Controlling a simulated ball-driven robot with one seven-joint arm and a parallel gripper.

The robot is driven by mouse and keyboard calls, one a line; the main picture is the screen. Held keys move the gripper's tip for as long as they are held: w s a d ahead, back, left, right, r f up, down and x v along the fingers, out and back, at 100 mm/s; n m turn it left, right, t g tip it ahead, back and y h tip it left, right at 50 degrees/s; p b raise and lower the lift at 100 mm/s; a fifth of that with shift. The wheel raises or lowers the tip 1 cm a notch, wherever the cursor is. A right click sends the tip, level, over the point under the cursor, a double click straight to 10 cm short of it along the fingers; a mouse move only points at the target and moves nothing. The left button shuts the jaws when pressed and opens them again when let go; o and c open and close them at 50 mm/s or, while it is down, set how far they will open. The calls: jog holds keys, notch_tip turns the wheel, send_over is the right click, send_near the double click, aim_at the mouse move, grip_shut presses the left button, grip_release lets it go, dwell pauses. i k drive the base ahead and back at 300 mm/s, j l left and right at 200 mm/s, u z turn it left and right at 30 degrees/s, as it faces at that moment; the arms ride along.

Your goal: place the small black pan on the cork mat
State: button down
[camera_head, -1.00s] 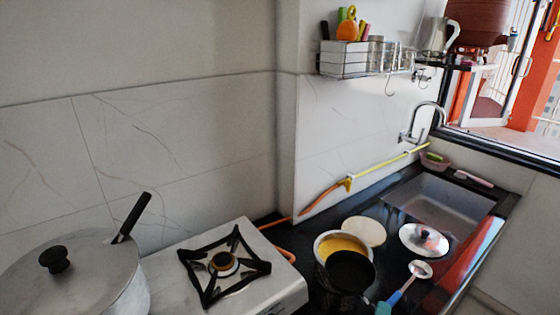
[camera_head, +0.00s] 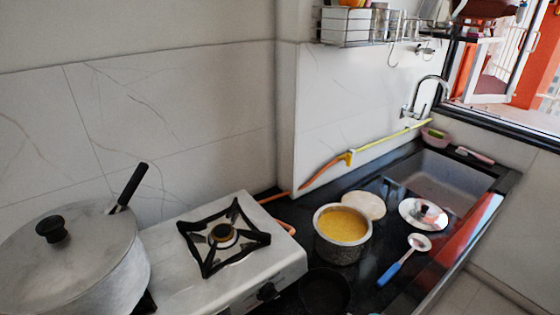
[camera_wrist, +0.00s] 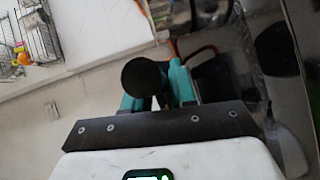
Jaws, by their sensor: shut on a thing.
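The small black pan (camera_head: 325,289) shows in the head view at the bottom, in front of the silver pot and beside the stove's right end. Its lower part is cut off by the frame. In the wrist view my gripper (camera_wrist: 157,98) has its teal fingers on either side of a round black part of the pan (camera_wrist: 145,77), and it is shut on it. The rest of the pan is hard to make out there. The round, pale cork mat (camera_head: 364,204) lies bare on the dark counter, just behind and right of the silver pot.
A silver pot with yellow contents (camera_head: 342,236) stands close in front of the mat. A metal lid (camera_head: 424,214) and a blue-handled spoon (camera_head: 402,262) lie to its right. A white stove (camera_head: 215,262) and a large lidded pot (camera_head: 72,262) are on the left. The sink (camera_head: 445,180) is behind right.

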aim_at(382, 212)
jog(key=i+l+z, duration=0.2)
jog(key=i+l, duration=0.15)
jog(key=i+l+z, duration=0.15)
jog(key=i, duration=0.35)
jog(key=i+l+z, duration=0.2)
jog(key=i, duration=0.25)
jog(key=k+l, duration=0.05)
jog(key=l, duration=0.05)
